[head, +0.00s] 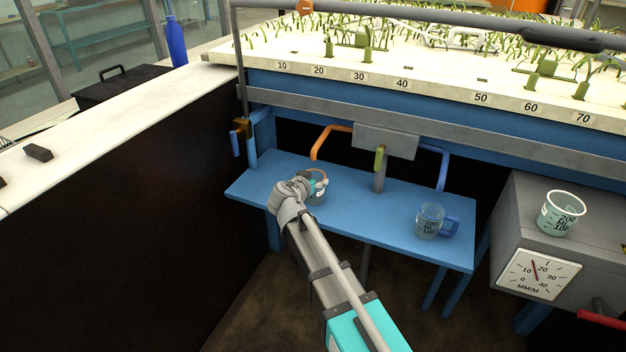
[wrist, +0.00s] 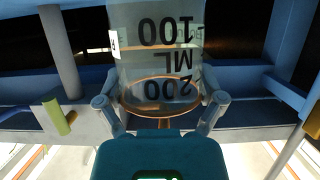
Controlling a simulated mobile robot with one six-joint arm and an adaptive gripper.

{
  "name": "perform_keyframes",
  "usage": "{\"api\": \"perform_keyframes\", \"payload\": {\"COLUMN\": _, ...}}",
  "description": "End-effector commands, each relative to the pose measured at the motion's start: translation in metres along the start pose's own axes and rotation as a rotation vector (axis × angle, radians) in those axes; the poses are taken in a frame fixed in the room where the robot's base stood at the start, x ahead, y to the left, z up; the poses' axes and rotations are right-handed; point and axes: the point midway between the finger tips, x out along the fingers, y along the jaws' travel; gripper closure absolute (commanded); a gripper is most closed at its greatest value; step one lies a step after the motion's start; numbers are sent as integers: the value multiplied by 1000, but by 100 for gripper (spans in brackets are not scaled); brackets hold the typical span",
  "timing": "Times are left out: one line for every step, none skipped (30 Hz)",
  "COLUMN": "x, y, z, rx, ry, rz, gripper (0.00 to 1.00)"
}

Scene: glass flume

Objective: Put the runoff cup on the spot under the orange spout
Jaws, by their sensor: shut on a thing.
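A clear measuring cup with an orange-brown rim (head: 318,196) is in my gripper (head: 311,186). The wrist view shows this cup (wrist: 157,55) upside down in the picture, with 100, ML and 200 marks. The fingers of my gripper (wrist: 160,100) are on both sides of it near the rim. The orange spout (head: 328,137) bends down from the grey block, its open end just above the cup in the head view. My gripper hides part of the cup. I cannot tell whether its base touches the blue bench (head: 365,218), and the spot below is hidden.
A clear cup with a blue handle (head: 428,222) stands on the bench at right, below the blue spout (head: 442,162). Another cup (head: 562,214) stands on the grey gauge box (head: 510,215). A green-yellow lever (head: 379,159) hangs between the spouts. The bench's middle is clear.

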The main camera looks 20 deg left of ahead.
Motion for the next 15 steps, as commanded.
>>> {"api": "perform_keyframes", "payload": {"x": 1, "y": 0, "z": 2, "rx": 0, "ry": 0, "rz": 0, "gripper": 60}}
{"api": "perform_keyframes", "payload": {"x": 0, "y": 0, "z": 1, "rx": 0, "ry": 0, "rz": 0, "gripper": 7}}
{"api": "perform_keyframes", "payload": {"x": 0, "y": 0, "z": 1, "rx": 0, "ry": 0, "rz": 0, "gripper": 0}}
{"api": "perform_keyframes", "payload": {"x": 0, "y": 0, "z": 1, "rx": 0, "ry": 0, "rz": 0, "gripper": 0}}
{"api": "perform_keyframes", "payload": {"x": 0, "y": 0, "z": 1, "rx": 0, "ry": 0, "rz": 0, "gripper": 0}}
{"api": "perform_keyframes", "payload": {"x": 0, "y": 0, "z": 1, "rx": 0, "ry": 0, "rz": 0, "gripper": 0}}
{"api": "perform_keyframes", "payload": {"x": 0, "y": 0, "z": 1, "rx": 0, "ry": 0, "rz": 0, "gripper": 0}}
{"api": "perform_keyframes", "payload": {"x": 0, "y": 0, "z": 1, "rx": 0, "ry": 0, "rz": 0, "gripper": 0}}
{"api": "perform_keyframes", "payload": {"x": 0, "y": 0, "z": 1, "rx": 0, "ry": 0, "rz": 0, "gripper": 0}}
{"api": "perform_keyframes", "payload": {"x": 0, "y": 0, "z": 1, "rx": 0, "ry": 0, "rz": 0, "gripper": 0}}
{"api": "perform_keyframes", "payload": {"x": 0, "y": 0, "z": 1, "rx": 0, "ry": 0, "rz": -1, "gripper": 0}}
{"api": "perform_keyframes", "payload": {"x": 0, "y": 0, "z": 1, "rx": 0, "ry": 0, "rz": -1, "gripper": 0}}
{"api": "perform_keyframes", "payload": {"x": 0, "y": 0, "z": 1, "rx": 0, "ry": 0, "rz": -1, "gripper": 0}}
{"api": "perform_keyframes", "payload": {"x": 0, "y": 0, "z": 1, "rx": 0, "ry": 0, "rz": -1, "gripper": 0}}
{"api": "perform_keyframes", "payload": {"x": 0, "y": 0, "z": 1, "rx": 0, "ry": 0, "rz": -1, "gripper": 0}}
